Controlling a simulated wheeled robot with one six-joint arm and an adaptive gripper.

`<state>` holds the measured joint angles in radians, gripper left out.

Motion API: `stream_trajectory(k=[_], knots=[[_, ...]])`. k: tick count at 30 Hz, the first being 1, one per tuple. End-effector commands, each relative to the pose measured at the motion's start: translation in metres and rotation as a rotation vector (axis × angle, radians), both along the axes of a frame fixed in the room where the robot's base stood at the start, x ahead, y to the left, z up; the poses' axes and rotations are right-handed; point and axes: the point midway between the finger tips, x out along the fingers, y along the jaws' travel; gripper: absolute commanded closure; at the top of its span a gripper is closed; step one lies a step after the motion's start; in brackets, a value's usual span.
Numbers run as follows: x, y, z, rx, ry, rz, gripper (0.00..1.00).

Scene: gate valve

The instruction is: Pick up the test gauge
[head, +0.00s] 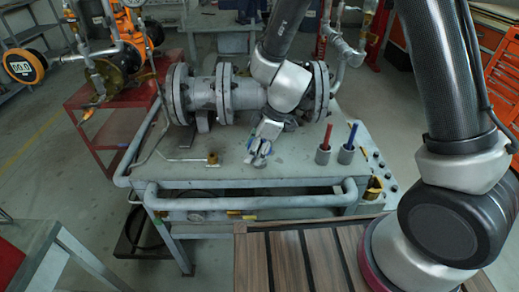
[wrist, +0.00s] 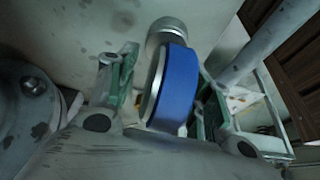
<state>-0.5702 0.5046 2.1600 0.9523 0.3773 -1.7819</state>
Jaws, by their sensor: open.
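The test gauge (wrist: 176,92) is a short round body with a blue casing and a silver edge in the wrist view. A round metal fitting shows at its far end. My gripper (wrist: 165,84) is open, with one finger on each side of the gauge; I cannot tell whether either touches it. In the head view my gripper (head: 261,143) is low over the grey workbench top, in front of the flanged valve body. A bit of blue shows between the fingers there. The gauge's dial face is hidden.
The flanged valve body (head: 235,94) lies along the back of the bench (head: 225,172). A red-handled tool (head: 327,136) and a blue-handled tool (head: 350,137) stand in grey holders to the right. A thin pipe with a brass fitting (head: 213,159) lies left. A tube rail runs along the front edge.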

Motion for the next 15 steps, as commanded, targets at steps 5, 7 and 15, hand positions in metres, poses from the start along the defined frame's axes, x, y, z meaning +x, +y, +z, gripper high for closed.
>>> stream_trajectory(k=[5,7,15], knots=[[0.0,-0.0001,0.0003,0.0,0.0,0.0,0.74],[-0.0001,-0.0002,0.0002,0.0,0.0,0.0,0.86],[-0.0001,-0.0003,0.0,-0.001,0.001,0.0,1.0]])
